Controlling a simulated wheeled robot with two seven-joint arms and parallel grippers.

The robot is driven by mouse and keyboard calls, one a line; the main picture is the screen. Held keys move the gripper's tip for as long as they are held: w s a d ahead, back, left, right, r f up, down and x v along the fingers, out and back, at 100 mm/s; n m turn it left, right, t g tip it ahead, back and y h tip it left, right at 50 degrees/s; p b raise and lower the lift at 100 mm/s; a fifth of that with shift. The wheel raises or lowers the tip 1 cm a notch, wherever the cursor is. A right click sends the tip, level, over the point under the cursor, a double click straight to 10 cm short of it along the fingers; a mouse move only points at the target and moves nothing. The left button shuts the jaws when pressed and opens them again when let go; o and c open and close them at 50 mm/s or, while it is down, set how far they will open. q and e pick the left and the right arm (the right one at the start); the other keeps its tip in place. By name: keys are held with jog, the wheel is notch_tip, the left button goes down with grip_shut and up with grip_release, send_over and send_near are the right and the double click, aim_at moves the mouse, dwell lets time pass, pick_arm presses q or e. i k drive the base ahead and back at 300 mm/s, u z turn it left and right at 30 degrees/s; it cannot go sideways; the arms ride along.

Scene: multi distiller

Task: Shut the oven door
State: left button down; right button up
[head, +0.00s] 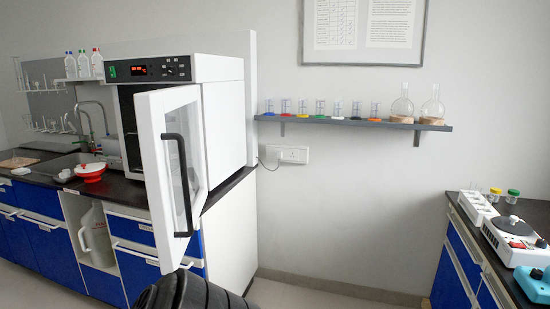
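The white oven (222,115) stands on the dark counter at the left, with a lit red display and knobs on its top front panel. Its white-framed glass door (158,178) is open and swung out toward me. The door's black curved handle (186,185) is on the outer face. Part of the oven's dark front shows left of the door; most of the inside is hidden behind it. Neither of my grippers is in view, and nothing touches the door.
A black ribbed shape (180,292) is at the bottom edge, below the door; I cannot tell what it is. A red-and-white item (90,173) lies on the counter near the sink. A wall shelf (350,121) holds glassware. The floor between the counters looks clear.

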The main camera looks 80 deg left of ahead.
aim_at(170, 121)
jog(key=u, duration=3.1)
jog(key=i, duration=1.65)
jog(key=z, duration=0.5)
jog(key=k, duration=1.2)
jog(key=u, duration=0.15)
jog(key=i, duration=0.65)
jog(key=z, duration=0.05)
